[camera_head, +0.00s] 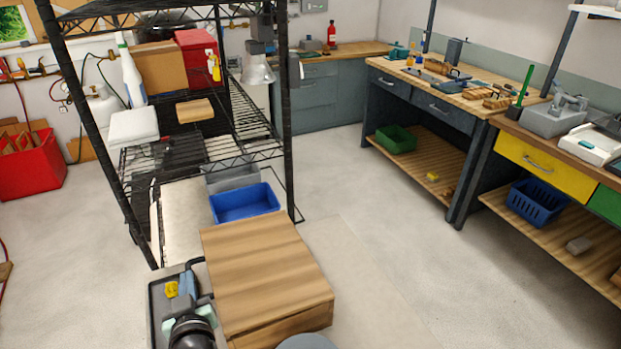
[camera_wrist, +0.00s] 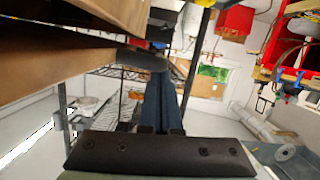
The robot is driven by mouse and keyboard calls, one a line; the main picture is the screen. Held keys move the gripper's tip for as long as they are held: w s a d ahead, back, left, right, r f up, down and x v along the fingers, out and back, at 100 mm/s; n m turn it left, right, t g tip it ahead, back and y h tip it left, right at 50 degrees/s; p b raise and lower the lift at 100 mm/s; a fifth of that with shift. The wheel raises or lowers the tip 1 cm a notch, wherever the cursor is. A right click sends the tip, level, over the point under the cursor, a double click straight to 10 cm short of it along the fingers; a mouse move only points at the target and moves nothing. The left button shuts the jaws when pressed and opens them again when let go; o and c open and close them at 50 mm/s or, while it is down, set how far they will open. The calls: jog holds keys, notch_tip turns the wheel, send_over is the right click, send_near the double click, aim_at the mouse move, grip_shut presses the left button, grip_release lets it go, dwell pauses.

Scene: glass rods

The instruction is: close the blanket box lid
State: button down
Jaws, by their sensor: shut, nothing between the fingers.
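The blanket box (camera_head: 290,325) is a light wooden box at the bottom middle of the head view. Its lid (camera_head: 262,262) is a broad wood-grained panel that covers the top. A dark seam runs under the lid's near edge, and I cannot tell whether the lid is fully down. In the wrist view, brown wooden panels (camera_wrist: 45,62) fill the upper left, to the left of my gripper. My gripper (camera_wrist: 162,84) shows there with its two blue-grey fingers together and nothing between them.
A black wire shelf (camera_head: 215,145) stands behind the box, with a blue bin (camera_head: 244,202) low down. A dark tray (camera_head: 163,310) with tools lies left of the box. Workbenches (camera_head: 430,90) line the right. The floor between is clear.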

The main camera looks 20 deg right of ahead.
jog(key=shift+a+f+b, duration=0.1)
jog(key=shift+f+b, duration=0.7)
jog(key=shift+f, duration=0.45)
jog(key=shift+f, duration=0.1)
notch_tip(320, 180, up, 5)
jog(key=p, duration=0.3)
jog(key=a+b+v, duration=0.1)
jog(key=v, duration=0.8)
jog(key=shift+s+f, duration=0.25)
jog(key=shift+s, duration=0.25)
